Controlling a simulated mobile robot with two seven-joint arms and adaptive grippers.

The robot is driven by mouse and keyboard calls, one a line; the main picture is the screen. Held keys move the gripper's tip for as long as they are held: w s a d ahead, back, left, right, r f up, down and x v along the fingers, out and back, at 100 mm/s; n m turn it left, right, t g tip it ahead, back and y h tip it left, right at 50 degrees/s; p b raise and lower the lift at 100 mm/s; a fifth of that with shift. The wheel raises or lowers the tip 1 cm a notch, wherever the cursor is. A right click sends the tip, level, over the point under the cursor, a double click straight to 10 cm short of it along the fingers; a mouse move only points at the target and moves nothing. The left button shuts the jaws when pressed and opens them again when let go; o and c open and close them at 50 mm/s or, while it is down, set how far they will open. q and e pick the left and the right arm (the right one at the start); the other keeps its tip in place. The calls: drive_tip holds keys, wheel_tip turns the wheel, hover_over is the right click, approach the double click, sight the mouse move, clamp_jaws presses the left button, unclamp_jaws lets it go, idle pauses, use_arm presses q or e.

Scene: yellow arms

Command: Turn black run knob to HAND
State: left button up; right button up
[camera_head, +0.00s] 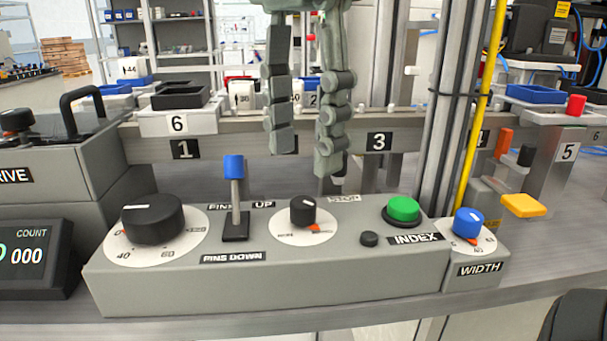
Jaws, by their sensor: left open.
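The small black knob (302,212) stands on a round white dial (287,234) in the middle of the grey control box (170,282). Its light mark is on the far side of the top; the small print on the dial is too small to read. A STOP label (344,198) lies behind it to the right. My left gripper (308,163) hangs from the top of the head view, above and behind the knob. Its two fingers point down, apart, with nothing between them. It does not touch the knob. My right gripper is not in view.
A blue-tipped lever (234,180) stands upright left of the knob, beside a large black dial knob (152,219). The green INDEX button (403,209) and blue WIDTH knob (468,222) are to the right. A yellow tube (482,105) rises behind.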

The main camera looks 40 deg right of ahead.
sight(304, 202)
use_arm(q)
wheel_tip(304, 202, up, 6)
drive_tip(key=shift+s, duration=0.1)
idle(0.7)
